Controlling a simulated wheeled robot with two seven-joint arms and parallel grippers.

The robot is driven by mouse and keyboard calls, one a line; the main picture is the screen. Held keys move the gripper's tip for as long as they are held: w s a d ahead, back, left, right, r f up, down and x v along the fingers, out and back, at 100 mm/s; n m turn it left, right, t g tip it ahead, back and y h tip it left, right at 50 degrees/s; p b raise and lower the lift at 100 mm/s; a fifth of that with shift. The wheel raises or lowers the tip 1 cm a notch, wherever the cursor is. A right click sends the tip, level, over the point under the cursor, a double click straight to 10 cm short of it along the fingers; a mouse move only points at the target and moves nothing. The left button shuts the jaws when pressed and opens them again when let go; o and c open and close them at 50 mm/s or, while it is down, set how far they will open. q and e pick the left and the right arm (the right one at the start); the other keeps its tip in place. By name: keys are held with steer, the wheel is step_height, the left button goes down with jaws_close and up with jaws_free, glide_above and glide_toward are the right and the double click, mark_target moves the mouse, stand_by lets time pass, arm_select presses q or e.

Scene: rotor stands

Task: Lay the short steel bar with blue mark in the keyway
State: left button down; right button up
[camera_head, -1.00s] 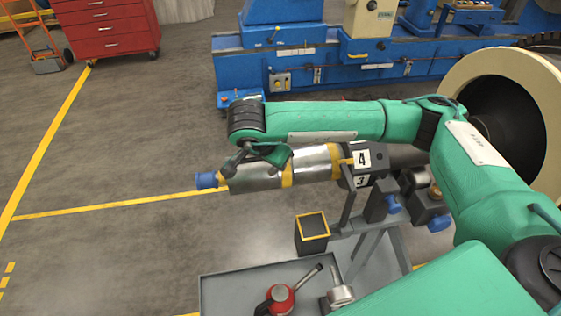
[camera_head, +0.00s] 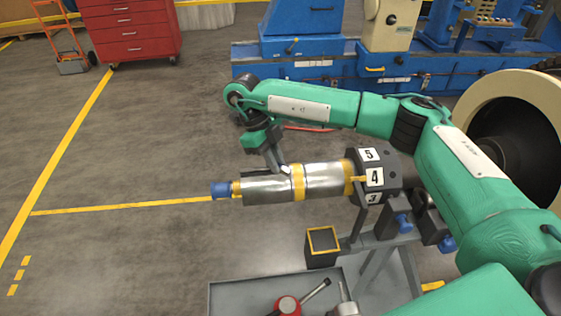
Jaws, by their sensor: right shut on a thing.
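The steel rotor (camera_head: 325,180) lies level on its stand, with yellow bands, a blue cap (camera_head: 220,189) at its left end and a black disc (camera_head: 381,173) numbered 3, 4 and 5 at its right end. My right gripper (camera_head: 277,167) points down at the rotor's upper side, left of the middle yellow band. It is shut on a small pale metal piece (camera_head: 285,169), seemingly the short steel bar, mostly hidden by the fingers. Its blue mark and the keyway cannot be made out. I cannot tell whether the bar touches the rotor. My left gripper is out of view.
Below the rotor are an open black box with a yellow rim (camera_head: 322,240) and a grey tray (camera_head: 235,294) holding a red tool (camera_head: 288,305). A blue machine (camera_head: 300,55) and red cabinet (camera_head: 130,32) stand behind. Floor on the left is clear.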

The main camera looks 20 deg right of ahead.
steer(key=m+y, duration=0.1)
steer(key=m, duration=0.1)
steer(key=w+a+m+y, duration=0.1)
steer(key=m, duration=0.1)
steer(key=m+g+p, duration=0.1)
steer(key=m, duration=0.1)
steer(key=shift+w+a+r+m+y, duration=0.15)
steer(key=shift+w+m+y, duration=0.05)
steer(key=shift+m+y, duration=0.2)
steer(key=w+m+t+y+p, duration=0.1)
steer(key=m+t, duration=0.1)
steer(key=m, duration=0.5)
steer(key=w+a+m+t+y+p, duration=0.1)
steer(key=w+m+t+y, duration=0.1)
steer(key=m, duration=0.5)
steer(key=w+m+t+y, duration=0.1)
steer(key=m+t+y, duration=0.1)
steer(key=m, duration=0.5)
steer(key=shift+w+a+p, duration=0.3)
steer(key=shift+a+p, duration=0.1)
steer(key=shift+y, duration=0.3)
steer(key=shift+f+b, duration=2.15)
steer(key=shift+f, duration=0.65)
steer(key=shift+f, duration=0.85)
steer(key=shift+r, duration=0.15)
